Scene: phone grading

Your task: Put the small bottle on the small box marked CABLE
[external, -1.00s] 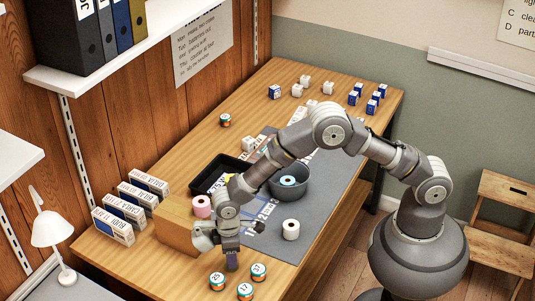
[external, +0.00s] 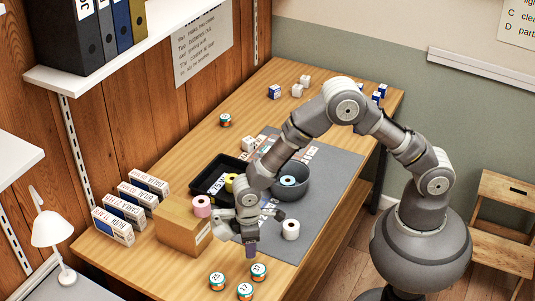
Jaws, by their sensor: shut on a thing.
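My gripper (external: 250,238) is shut on a small purple thing (external: 251,252), which looks like the small bottle. It is held below the fingers near the front edge of the table, roughly upright. Whether its base touches the surface is unclear.
A white roll (external: 291,230) is to the right. Several numbered jars (external: 259,270) stand in front. A black tray (external: 197,186) and grey bowl (external: 304,184) are behind.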

